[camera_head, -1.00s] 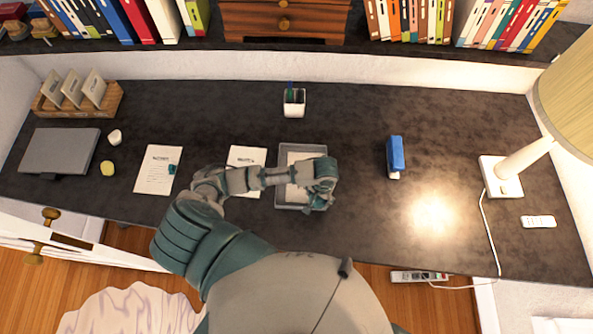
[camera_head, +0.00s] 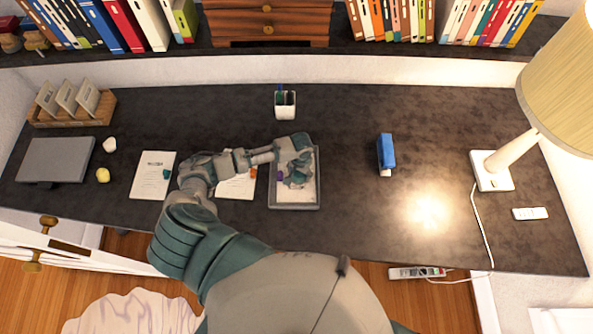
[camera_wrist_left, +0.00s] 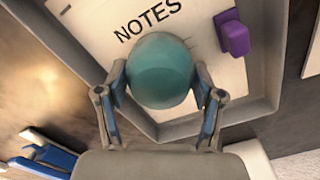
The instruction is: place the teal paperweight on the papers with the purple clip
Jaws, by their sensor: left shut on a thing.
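The teal paperweight (camera_wrist_left: 160,70) is round and sits between the fingers of my left gripper (camera_head: 297,181), which is shut on it. In the left wrist view it is over white papers (camera_wrist_left: 97,22) headed NOTES. A purple clip (camera_wrist_left: 235,36) is on these papers, to the right of the paperweight. The papers lie in a grey tray (camera_head: 294,206) on the desk. The purple clip also shows in the head view (camera_head: 280,175), left of the gripper. I cannot tell whether the paperweight touches the papers. My right gripper is not in view.
Papers with a teal clip (camera_head: 153,176) and partly hidden papers (camera_head: 237,189) lie left of the tray. A pen cup (camera_head: 285,105) stands behind it. A blue stapler (camera_head: 386,152) and a lamp (camera_head: 492,171) are to the right. Bare desk lies between tray and stapler.

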